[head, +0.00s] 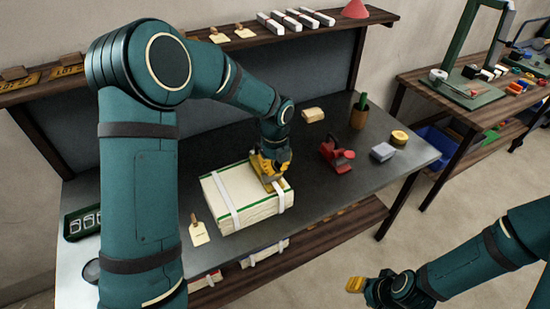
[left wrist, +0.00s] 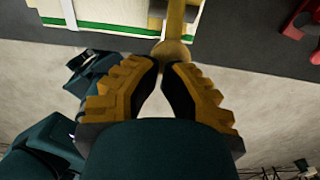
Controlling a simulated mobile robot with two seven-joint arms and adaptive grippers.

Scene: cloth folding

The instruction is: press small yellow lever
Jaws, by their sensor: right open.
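A yellow lever (left wrist: 175,28) with a round yellow knob (left wrist: 172,54) shows at the top of the left wrist view. Its knob is right at my left fingertips; I cannot tell whether they touch. My left gripper (left wrist: 161,63) has its fingertips drawn nearly together, with nothing visible held between them. In the head view my left gripper (head: 270,170) points down over the strapped, green-edged stack (head: 232,199); its yellow fingers blend with the lever, which I cannot separate there. My right gripper (head: 358,285) is open and empty at the lower right, away from the table.
The dark table (head: 330,195) also holds a red tool (head: 337,154), a grey block (head: 383,152), a yellow roll (head: 399,137), a potted cactus (head: 359,112) and a tan block (head: 313,115). A tag (head: 199,234) lies left of the stack. A shelf (head: 325,28) runs behind.

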